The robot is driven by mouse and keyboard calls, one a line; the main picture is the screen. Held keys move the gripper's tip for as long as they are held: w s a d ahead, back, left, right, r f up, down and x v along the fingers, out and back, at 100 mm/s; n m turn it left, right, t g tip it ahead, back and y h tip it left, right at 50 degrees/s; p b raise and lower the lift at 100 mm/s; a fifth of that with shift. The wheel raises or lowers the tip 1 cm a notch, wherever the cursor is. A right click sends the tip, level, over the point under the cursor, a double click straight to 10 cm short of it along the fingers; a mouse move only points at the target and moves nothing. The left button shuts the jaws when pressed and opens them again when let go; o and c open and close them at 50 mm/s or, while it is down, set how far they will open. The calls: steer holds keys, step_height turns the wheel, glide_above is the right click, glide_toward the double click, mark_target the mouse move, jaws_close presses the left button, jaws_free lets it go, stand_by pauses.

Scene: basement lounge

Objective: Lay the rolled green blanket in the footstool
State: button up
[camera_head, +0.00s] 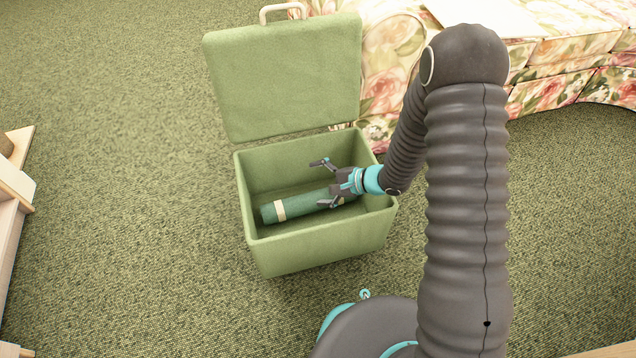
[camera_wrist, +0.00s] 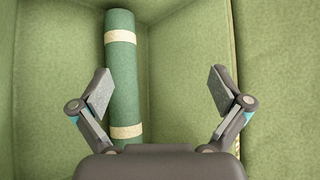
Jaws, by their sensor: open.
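The green footstool (camera_head: 320,253) stands on the carpet with its lid (camera_head: 285,75) raised and leaning back. The rolled green blanket (camera_head: 298,206), with pale bands, lies inside on the footstool's floor. In the wrist view the blanket (camera_wrist: 122,75) runs lengthwise beside a green inner wall (camera_wrist: 55,70), near the left finger. My gripper (camera_head: 322,183) is inside the footstool's opening, above the blanket's right part, which it partly hides. In the wrist view my gripper (camera_wrist: 160,92) has its fingers spread wide with nothing gripped between them.
A floral sofa (camera_head: 570,60) stands behind and to the right of the footstool. A light wooden piece of furniture (camera_head: 14,190) is at the left edge. The carpet left of the footstool is clear. The raised lid stands behind the opening.

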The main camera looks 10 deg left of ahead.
steer(key=v, duration=1.2)
steer(key=shift+r, duration=0.1)
stand_by(0.5)
steer(key=w+d+r+n+t+h+p, duration=0.15)
steer(key=w+d+r+t+h, duration=0.25)
steer(key=d+r, duration=0.4)
steer(key=w+d+r+n+t+h+p, duration=0.15)
steer(key=w+d+r+t+h, duration=0.3)
steer(key=r, duration=0.55)
steer(key=s+d+r+n+h, duration=0.1)
steer(key=s+d+r+h, duration=0.4)
steer(key=s+d+r, duration=0.3)
steer(key=s+a+r+n+g+p, duration=0.1)
steer(key=s+r+n+g, duration=0.1)
steer(key=s, duration=0.8)
steer(key=s+a+r+n+g+y+p, duration=0.1)
steer(key=s+r, duration=0.3)
steer(key=s, duration=0.6)
steer(key=shift+r+n+g+p, duration=0.4)
steer(key=shift+n+g, duration=0.15)
steer(key=shift+n, duration=0.15)
